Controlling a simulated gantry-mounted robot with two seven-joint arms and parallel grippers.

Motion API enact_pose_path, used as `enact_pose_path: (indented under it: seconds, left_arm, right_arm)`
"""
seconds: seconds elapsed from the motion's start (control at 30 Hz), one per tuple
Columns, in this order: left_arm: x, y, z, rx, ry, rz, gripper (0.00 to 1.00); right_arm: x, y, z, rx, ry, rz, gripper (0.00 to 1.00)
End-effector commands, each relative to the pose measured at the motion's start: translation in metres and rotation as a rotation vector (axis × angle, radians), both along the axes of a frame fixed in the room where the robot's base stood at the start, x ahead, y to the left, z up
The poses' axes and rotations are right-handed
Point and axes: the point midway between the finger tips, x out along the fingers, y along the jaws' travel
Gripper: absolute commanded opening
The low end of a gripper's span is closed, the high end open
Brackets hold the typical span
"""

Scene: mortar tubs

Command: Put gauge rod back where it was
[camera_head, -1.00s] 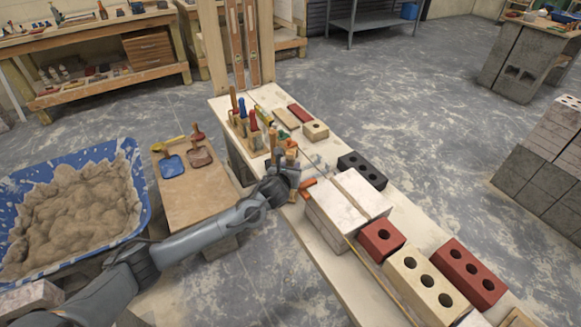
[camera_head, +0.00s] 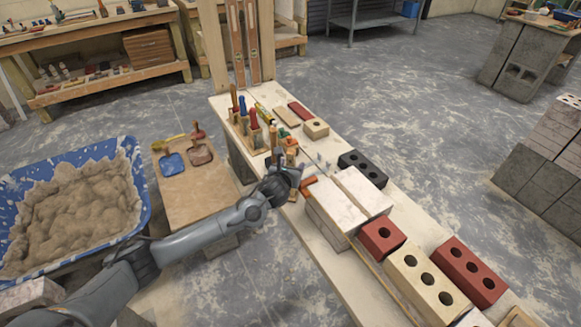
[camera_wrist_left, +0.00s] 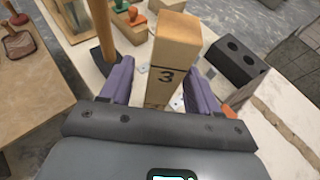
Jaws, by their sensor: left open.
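A square wooden post marked "3" (camera_wrist_left: 168,50), which looks like the gauge rod, stands upright in the left wrist view. My left gripper (camera_wrist_left: 160,72) is open, with one purple finger on each side of the post. Gaps show beside the fingers, so it is not clamped. In the head view my left gripper (camera_head: 291,170) is low over the bench, beside the tool rack, and the post's top (camera_head: 290,146) shows just beyond it. The post's lower end is hidden by the gripper. My right gripper is not in view.
The bench (camera_head: 330,268) carries a rack of handled tools (camera_head: 250,130), a black holed brick (camera_head: 362,169), pale blocks (camera_head: 360,190) and red bricks (camera_head: 382,238) close by. An orange piece (camera_head: 308,184) lies near the gripper. A blue mortar tub (camera_head: 140,185) stands left.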

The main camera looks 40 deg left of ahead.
Motion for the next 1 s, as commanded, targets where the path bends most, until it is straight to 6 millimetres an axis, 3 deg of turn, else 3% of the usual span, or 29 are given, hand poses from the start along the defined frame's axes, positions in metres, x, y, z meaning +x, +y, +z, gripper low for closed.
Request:
enact_pose_path:
  seconds: [0.27, 0.7, 1.0]
  left_arm:
    - [-0.017, -0.007, 0.010, 0.003, 0.000, -0.002, 0.61]
    - [-0.076, -0.034, 0.037, 0.001, -0.002, -0.002, 0.61]
    - [-0.096, -0.040, 0.034, 0.001, 0.017, -0.001, 0.61]
  right_arm:
    - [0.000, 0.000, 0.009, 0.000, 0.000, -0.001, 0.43]
    - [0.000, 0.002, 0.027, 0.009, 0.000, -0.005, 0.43]
    - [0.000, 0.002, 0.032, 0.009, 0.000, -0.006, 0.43]
